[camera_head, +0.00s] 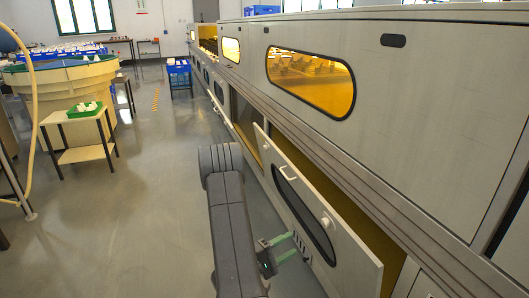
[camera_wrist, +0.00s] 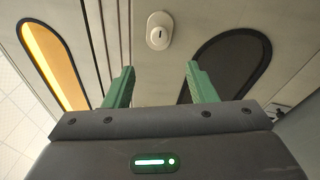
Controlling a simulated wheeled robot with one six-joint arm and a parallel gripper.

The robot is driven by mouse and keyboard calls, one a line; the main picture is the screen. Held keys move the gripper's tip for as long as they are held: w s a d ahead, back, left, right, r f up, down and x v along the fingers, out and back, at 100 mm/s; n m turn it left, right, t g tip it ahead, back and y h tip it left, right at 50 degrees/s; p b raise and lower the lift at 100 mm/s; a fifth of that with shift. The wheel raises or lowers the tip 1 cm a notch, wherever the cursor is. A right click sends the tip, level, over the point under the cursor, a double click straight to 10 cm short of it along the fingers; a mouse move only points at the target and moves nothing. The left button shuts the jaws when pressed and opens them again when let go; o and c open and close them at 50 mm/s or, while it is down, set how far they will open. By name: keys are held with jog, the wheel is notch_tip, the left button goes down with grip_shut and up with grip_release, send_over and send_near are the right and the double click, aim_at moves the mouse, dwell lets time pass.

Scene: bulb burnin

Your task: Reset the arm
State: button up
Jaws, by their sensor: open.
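My gripper (camera_head: 289,245) is low in front of the long grey machine, close to a tilted door panel (camera_head: 345,240). Its two green fingers are apart with nothing between them. In the wrist view my gripper (camera_wrist: 155,80) points at the machine's panels, with a white round latch (camera_wrist: 159,30) ahead, between and beyond the fingertips. A dark oval window (camera_wrist: 225,65) lies to the right of the latch. I cannot tell whether any fingertip touches the panel.
The door panel stands ajar, with a yellow-lit gap behind it and a white handle (camera_head: 288,173) on it. A small table (camera_head: 80,155) with a green tray (camera_head: 85,110) stands at the left. The grey floor (camera_head: 140,220) left of my arm is clear.

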aim_at(323, 224)
jog(key=b+x, duration=0.2)
jog(key=x, duration=1.1)
jog(key=shift+w+d+b, duration=0.1)
jog(key=shift+d+b, duration=0.2)
jog(key=shift+b, duration=0.1)
